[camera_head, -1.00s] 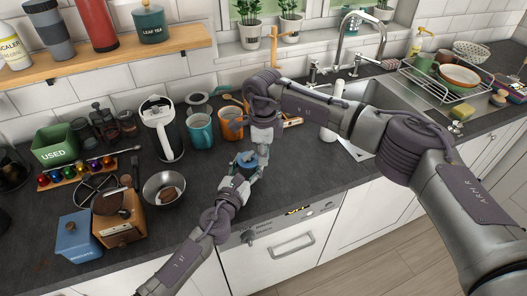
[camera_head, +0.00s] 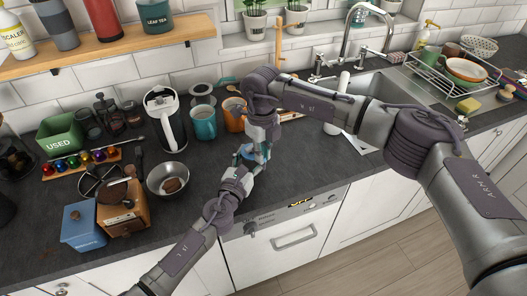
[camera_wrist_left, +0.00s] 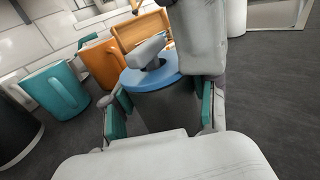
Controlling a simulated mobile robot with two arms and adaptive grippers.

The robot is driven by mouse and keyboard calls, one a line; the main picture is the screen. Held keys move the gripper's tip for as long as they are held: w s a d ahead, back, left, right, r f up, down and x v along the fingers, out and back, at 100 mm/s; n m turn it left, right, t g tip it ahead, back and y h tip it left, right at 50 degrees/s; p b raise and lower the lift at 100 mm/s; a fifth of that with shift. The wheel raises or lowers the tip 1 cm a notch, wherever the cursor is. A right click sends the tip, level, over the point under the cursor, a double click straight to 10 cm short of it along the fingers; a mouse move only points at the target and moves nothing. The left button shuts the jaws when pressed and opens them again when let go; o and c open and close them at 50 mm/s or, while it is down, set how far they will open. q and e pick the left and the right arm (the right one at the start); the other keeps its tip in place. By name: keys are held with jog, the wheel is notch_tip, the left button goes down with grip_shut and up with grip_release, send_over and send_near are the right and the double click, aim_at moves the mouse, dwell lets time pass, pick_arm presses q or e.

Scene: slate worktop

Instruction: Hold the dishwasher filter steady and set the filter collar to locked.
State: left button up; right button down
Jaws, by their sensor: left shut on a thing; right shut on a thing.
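The dishwasher filter (camera_wrist_left: 165,112) is a dark grey cylinder, upright between the teal pads of my left gripper (camera_wrist_left: 164,103), which is shut on its body. The collar also shows as a small blue patch in the head view (camera_head: 246,152). My right gripper (camera_head: 257,152) comes down from above and is shut at the collar, hiding part of it. Any lock marking on the collar is too small to read.
Behind the filter stand a teal mug (camera_head: 203,122) and an orange mug (camera_head: 234,117). A metal bowl (camera_head: 157,184) sits to the left. The sink (camera_head: 375,88) is to the right. The worktop's front edge lies close to my left gripper.

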pick_arm(q)
jog(key=shift+d, duration=0.1)
pick_arm(e)
jog(key=shift+r, duration=0.1)
jog(key=c, duration=1.2)
grip_release()
notch_tip(320, 180, up, 12)
pick_arm(q)
jog(key=o, duration=1.2)
jog(key=shift+o, duration=0.2)
